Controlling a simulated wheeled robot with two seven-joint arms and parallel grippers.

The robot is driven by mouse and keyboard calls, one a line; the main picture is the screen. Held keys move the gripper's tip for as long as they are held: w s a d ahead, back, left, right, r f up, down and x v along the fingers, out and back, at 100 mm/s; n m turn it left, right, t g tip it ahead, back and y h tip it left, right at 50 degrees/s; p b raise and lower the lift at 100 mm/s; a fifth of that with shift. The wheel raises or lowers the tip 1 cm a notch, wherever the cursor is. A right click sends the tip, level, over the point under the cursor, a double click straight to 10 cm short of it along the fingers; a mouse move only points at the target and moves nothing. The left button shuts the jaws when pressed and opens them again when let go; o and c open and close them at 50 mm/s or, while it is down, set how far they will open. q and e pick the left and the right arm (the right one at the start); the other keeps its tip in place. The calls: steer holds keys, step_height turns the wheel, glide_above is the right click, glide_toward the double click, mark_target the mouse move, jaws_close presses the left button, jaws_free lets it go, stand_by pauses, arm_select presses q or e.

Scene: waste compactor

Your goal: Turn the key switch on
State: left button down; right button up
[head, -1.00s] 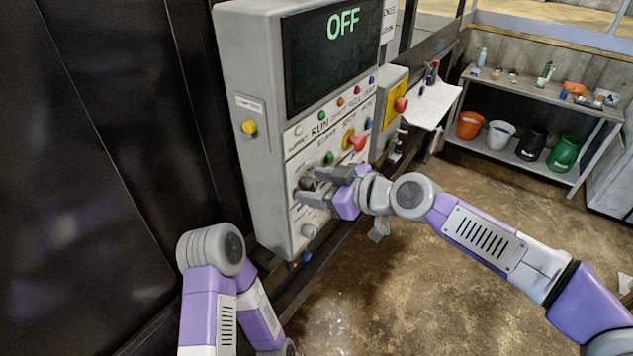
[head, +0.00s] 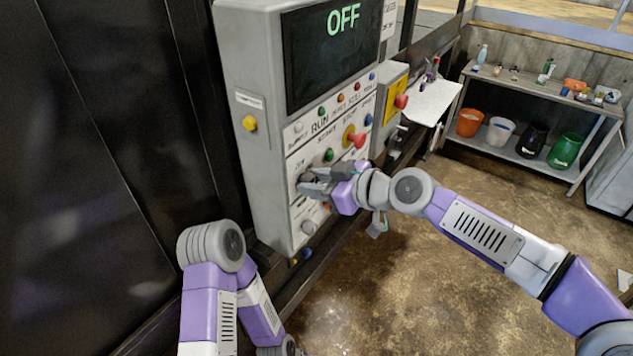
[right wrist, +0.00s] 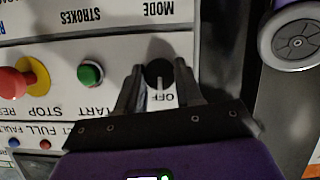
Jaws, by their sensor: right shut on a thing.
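The key switch (right wrist: 157,74) is a round black knob with a pale pointer line, beside an "OFF" label, in the right wrist view. My right gripper (right wrist: 159,76) has one finger on each side of it and is shut on it. In the head view my right gripper (head: 306,184) is at the lower front of the grey control panel (head: 268,190), and its fingers largely hide the switch. The panel's screen (head: 333,50) reads "OFF" in green. My left arm is folded at the lower left; its gripper is out of view.
A green start button (head: 329,154) and a red stop button (head: 356,138) on a yellow collar sit just above my right gripper. A shelf (head: 520,85) with buckets stands far right. The floor between is mostly clear.

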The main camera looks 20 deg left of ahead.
steer(key=m+g+y, duration=0.1)
steer(key=m, duration=0.1)
steer(key=m+g+y+b, duration=0.1)
steer(key=m+g, duration=0.1)
steer(key=m, duration=0.1)
steer(key=m+g+b, duration=0.1)
steer(key=m, duration=0.2)
steer(key=shift+w+f+g+y, duration=0.15)
steer(key=shift+w+g+y, duration=0.15)
steer(key=shift+y, duration=0.1)
stand_by(0.6)
steer(key=o, duration=1)
steer(key=shift+s, duration=0.1)
steer(key=shift+o, duration=0.2)
steer(key=shift+d, duration=0.1)
steer(key=b+v, duration=0.1)
steer(key=v, duration=0.6)
steer(key=shift+d, duration=0.3)
